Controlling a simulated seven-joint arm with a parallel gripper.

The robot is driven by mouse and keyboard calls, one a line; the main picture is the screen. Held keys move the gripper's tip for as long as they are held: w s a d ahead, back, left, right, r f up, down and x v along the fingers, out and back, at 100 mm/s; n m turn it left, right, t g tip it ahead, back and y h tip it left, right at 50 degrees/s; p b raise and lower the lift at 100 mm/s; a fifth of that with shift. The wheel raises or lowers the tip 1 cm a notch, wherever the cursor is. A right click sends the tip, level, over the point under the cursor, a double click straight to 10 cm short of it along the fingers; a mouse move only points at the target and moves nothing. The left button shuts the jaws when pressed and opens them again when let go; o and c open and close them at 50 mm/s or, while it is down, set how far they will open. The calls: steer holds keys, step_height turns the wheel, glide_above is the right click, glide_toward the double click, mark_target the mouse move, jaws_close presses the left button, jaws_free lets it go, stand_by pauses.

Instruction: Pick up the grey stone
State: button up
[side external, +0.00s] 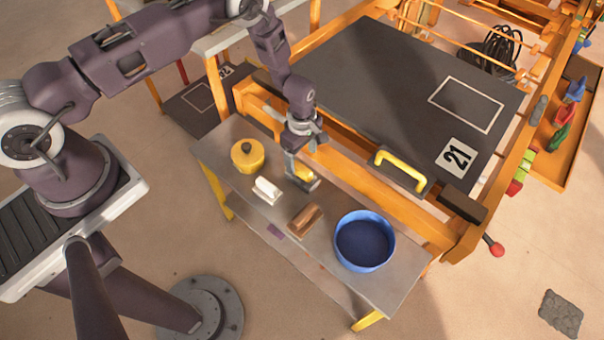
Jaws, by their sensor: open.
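My gripper (302,178) is open and points down over the grey bench, toward its back edge. A small yellow part and a grey piece show at its fingertips. I cannot tell whether these belong to the gripper or are separate things on the bench. No thing on the bench is clearly a grey stone. A dark grey, rough-surfaced slab (561,314) lies on the floor at the lower right, far from my gripper.
The grey bench (330,275) holds a yellow lidded pot (247,157), a white block (266,190), a brown block (304,220), a purple patch (276,231) and a blue bowl (364,241). An orange frame with a dark panel (400,75) and yellow handle (402,166) stands behind.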

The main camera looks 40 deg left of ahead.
mark_target(302, 173)
steer(key=f, duration=0.8)
steer(key=shift+s+d, duration=0.2)
steer(key=shift+d, duration=0.05)
steer(key=shift+c, duration=0.5)
steer(key=shift+r, duration=0.1)
jaws_close()
